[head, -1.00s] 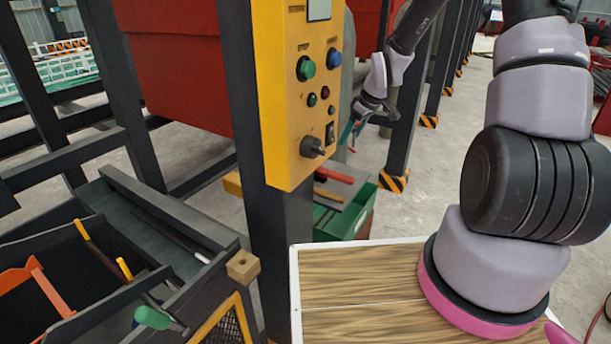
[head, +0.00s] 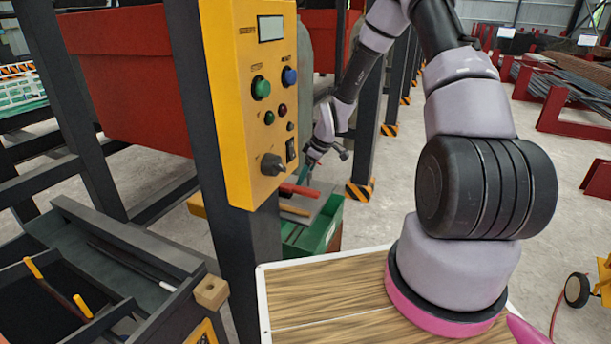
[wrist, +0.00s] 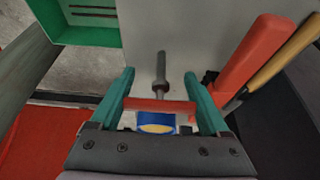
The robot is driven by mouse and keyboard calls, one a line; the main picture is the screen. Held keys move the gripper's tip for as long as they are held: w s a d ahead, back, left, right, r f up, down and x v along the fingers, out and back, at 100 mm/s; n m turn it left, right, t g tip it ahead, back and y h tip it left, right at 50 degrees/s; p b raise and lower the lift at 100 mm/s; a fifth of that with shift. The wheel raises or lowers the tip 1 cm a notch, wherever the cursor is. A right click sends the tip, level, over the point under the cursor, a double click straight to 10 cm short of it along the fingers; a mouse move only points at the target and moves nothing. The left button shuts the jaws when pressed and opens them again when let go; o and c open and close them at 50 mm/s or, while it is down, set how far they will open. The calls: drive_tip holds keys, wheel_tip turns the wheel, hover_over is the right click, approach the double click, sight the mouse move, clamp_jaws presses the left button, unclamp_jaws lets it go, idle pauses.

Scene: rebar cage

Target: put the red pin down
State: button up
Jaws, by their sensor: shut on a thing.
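My gripper (wrist: 160,100) is shut on the red pin (wrist: 158,105), which spans crosswise between its two teal fingers in the wrist view. In the head view my gripper (head: 310,172) is just above the green crate (head: 318,236), beside the yellow control panel. The pin cannot be made out clearly there. Below the fingers in the wrist view is a pale grey surface (wrist: 205,40). A dark grey bolt-like rod (wrist: 161,72) shows just beyond the pin, and a blue and yellow round thing (wrist: 157,123) shows just behind it.
A thick red-orange handle (wrist: 258,52) and a tan handle (wrist: 290,52) lie close to the right finger. A green tray edge (wrist: 85,35) is at the upper left. The yellow control panel (head: 238,100) and its dark post stand left of my arm. A wooden-topped surface (head: 310,290) is in front.

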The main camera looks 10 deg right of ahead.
drive_tip(key=o, duration=1.3)
drive_tip(key=shift+f, duration=0.1)
drive_tip(key=s+d+r+m+t+h, duration=0.15)
drive_tip(key=s+r, duration=0.35)
drive_tip(key=r, duration=0.6)
drive_tip(key=s+d+r+m+h, duration=0.1)
drive_tip(key=s+d+r+m, duration=0.25)
drive_tip(key=r, duration=0.65)
drive_tip(key=s+d+r+m+t+h, duration=0.15)
drive_tip(key=s+r, duration=0.35)
drive_tip(key=r, duration=0.6)
drive_tip(key=s+r+m+y, duration=0.1)
drive_tip(key=s+r+m, duration=0.3)
drive_tip(key=s, duration=0.4)
drive_tip(key=s+r+m+t+y, duration=0.1)
drive_tip(key=s+r+m, duration=0.3)
drive_tip(key=s+r, duration=0.2)
drive_tip(key=shift+s+d+r+t, duration=0.2)
drive_tip(key=shift+s+r+t, duration=0.1)
drive_tip(key=shift+s, duration=0.9)
drive_tip(key=shift+m, duration=0.25)
